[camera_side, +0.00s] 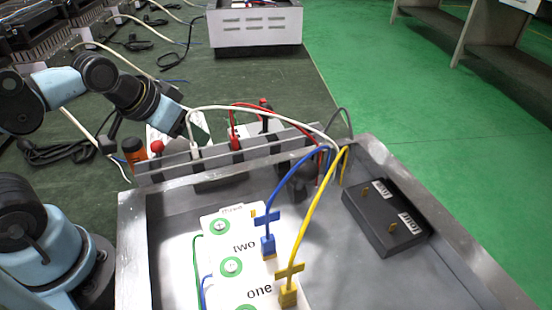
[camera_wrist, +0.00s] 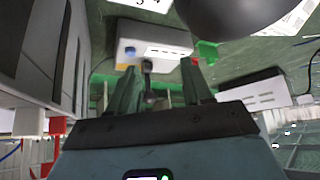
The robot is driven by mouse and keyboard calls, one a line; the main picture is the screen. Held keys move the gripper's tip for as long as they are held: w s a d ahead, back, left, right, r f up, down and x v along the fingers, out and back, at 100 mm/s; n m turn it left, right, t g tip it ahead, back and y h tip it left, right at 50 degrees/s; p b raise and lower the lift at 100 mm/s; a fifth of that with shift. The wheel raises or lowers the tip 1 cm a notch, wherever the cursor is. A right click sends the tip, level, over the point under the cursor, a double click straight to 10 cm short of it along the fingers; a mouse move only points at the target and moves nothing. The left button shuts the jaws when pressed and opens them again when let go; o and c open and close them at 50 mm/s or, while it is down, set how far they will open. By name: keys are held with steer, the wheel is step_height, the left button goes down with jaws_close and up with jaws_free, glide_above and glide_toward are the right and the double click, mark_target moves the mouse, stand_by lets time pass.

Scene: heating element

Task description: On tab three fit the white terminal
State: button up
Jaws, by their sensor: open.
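The white panel (camera_side: 222,262) lies in the metal tray, with tabs labelled three, two and one. Tab three (camera_side: 254,214) is a small bare brass tab at the panel's far end. The white terminal (camera_side: 195,152) appears to stand in the slotted rack (camera_side: 225,160), at the end of the white cable (camera_side: 250,109); it is small and partly hidden. My gripper (camera_side: 198,128) is at the rack's left part, close above that terminal. In the wrist view my gripper's fingers (camera_wrist: 158,88) are apart, with nothing clearly held between them.
A blue terminal (camera_side: 268,245) sits on tab two and a yellow one (camera_side: 288,296) on tab one. Red (camera_side: 236,142) and black (camera_side: 266,116) terminals stand near the rack. A black block (camera_side: 385,222) with two brass tabs lies at the tray's right. Cables arch over the rack.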

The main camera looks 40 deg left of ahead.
step_height(320, 180, up, 23)
steer(key=m+g, duration=0.7)
steer(key=m, duration=0.6)
glide_above(187, 119)
steer(key=f, duration=1.1)
steer(key=shift+s+a+f, duration=0.15)
steer(key=shift+s+f, duration=0.05)
steer(key=shift+f, duration=0.05)
steer(key=shift+w+f, duration=0.15)
steer(key=shift+f, duration=1.2)
steer(key=shift+w+f, duration=0.1)
steer(key=shift+f, duration=1.2)
jaws_close()
